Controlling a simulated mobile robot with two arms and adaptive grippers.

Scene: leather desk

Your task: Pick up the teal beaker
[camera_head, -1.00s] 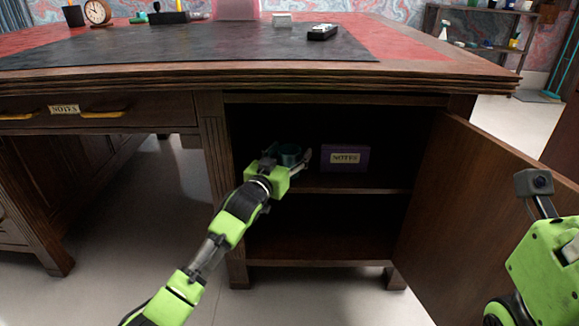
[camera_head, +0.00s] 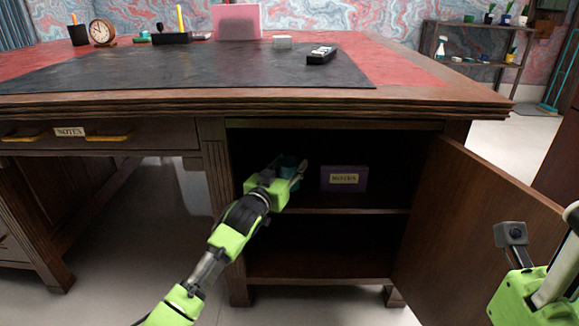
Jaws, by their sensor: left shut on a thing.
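The teal beaker (camera_head: 289,163) is inside the open desk cabinet, at the left end of the upper shelf. Its upper part shows behind my left gripper (camera_head: 290,172); its lower part is hidden. My left gripper reaches in from the lower left and is shut on the beaker. I cannot tell whether the beaker touches the shelf. Parts of my right arm show at the lower right, but its gripper fingers are out of the picture.
A purple box labelled NOTES (camera_head: 343,178) stands on the shelf just right of the beaker. The cabinet door (camera_head: 470,220) hangs open to the right. The lower compartment (camera_head: 320,245) is empty. The desktop (camera_head: 190,66) is above, holding a clock (camera_head: 102,32) and a black device (camera_head: 321,54).

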